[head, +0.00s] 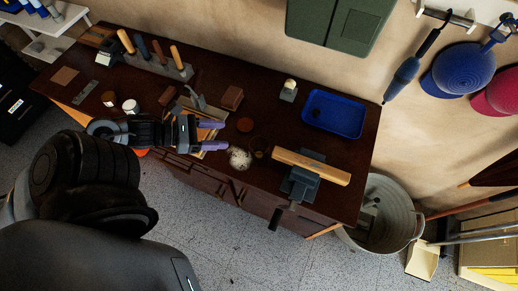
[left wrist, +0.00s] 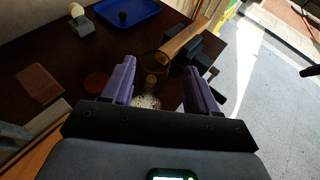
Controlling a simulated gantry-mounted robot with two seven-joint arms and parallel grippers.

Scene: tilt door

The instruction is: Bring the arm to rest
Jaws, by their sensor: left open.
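My left arm comes in from the left in the head view, with black and grey links. Its left gripper (head: 216,135) has two purple fingers spread apart and holds nothing. It hangs over the front part of the dark wooden workbench (head: 340,148), pointing right. In the left wrist view the open fingers of the left gripper (left wrist: 160,78) frame a speckled ball-like thing (left wrist: 146,102) and dark bench top. In the head view the speckled thing (head: 239,158) lies just beyond the fingers, apart from them. My right gripper does not show.
A vise (head: 299,184) with a wooden beam (head: 312,166) stands at the bench's right front. A blue tray (head: 333,114) lies at the back right. Handled tools in a block (head: 160,66) stand at the left. A metal bucket (head: 384,235) stands on the floor right of the bench.

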